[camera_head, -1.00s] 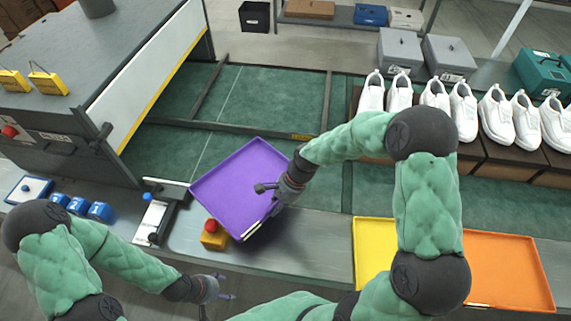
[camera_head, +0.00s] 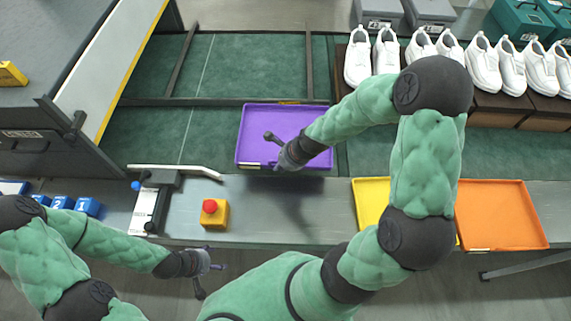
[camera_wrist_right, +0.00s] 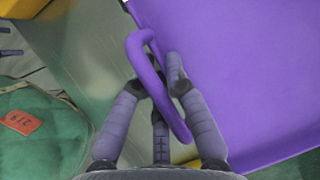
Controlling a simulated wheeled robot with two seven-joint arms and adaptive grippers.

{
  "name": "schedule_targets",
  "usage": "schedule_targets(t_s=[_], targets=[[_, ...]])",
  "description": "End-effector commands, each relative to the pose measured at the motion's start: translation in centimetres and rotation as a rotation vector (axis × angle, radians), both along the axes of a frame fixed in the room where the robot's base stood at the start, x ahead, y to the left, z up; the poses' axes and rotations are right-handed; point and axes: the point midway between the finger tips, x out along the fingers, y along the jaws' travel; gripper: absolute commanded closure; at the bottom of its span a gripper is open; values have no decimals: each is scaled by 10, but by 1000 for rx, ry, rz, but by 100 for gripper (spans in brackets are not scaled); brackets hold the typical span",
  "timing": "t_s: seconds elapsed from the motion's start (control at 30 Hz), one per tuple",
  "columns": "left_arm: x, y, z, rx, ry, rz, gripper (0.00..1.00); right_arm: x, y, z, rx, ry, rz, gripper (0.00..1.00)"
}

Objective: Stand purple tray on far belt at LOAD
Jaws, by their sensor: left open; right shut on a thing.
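The purple tray (camera_head: 258,122) is in the head view, over the near lane of the green belt, its back edge by the dark divider rail. I cannot tell if it touches the belt. My right gripper (camera_head: 277,147) is shut on the tray's front side; the right wrist view shows the fingers (camera_wrist_right: 160,95) around its purple loop handle (camera_wrist_right: 140,50). The far belt lane (camera_head: 255,65) lies beyond the rail. A small yellow label (camera_head: 290,102) on the rail, mostly hidden by the tray, is unreadable. My left gripper (camera_head: 208,272) is open and empty, in front of the counter.
A red button on a yellow box (camera_head: 214,213) and a white-topped fixture (camera_head: 148,207) stand on the grey counter (camera_head: 320,205). Yellow (camera_head: 370,200) and orange (camera_head: 500,215) trays lie at right. White shoes (camera_head: 385,55) line the back right. A grey machine (camera_head: 50,110) stands left.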

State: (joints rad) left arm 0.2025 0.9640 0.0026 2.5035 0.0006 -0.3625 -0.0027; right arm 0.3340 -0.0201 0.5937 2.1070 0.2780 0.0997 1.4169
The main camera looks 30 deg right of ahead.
Motion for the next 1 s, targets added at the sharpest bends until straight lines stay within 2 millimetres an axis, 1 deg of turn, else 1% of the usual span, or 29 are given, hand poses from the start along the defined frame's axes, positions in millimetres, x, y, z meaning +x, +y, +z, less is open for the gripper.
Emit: schedule_targets(t_s=[0.03,0.07,0.1,0.2,0.3,0.37,0.57,0.7,0.9,1.0], targets=[[0,0,-9,0,0,0,30,9,-9,-9,-1,-2,-2,100],[0,0,-11,0,0,0,30,14,-13,-11,-2,-3,-3,100],[0,0,-18,0,0,0,30,17,-16,-20,-1,-2,-1,100],[0,0,-30,0,0,0,30,27,-25,-37,-2,-1,0,100],[0,0,-38,0,0,0,30,35,-32,-49,0,-1,0,100],[0,0,-40,0,0,0,30,38,-35,-53,-1,-1,1,100],[0,0,-43,0,-1,0,30,44,-40,-58,-2,-2,1,100],[0,0,-52,0,-1,0,30,48,-45,-72,-1,-1,1,100],[0,0,-71,0,0,0,30,48,-44,-95,-1,-2,2,100],[0,0,-73,0,0,0,30,48,-44,-97,-2,-2,1,100]])
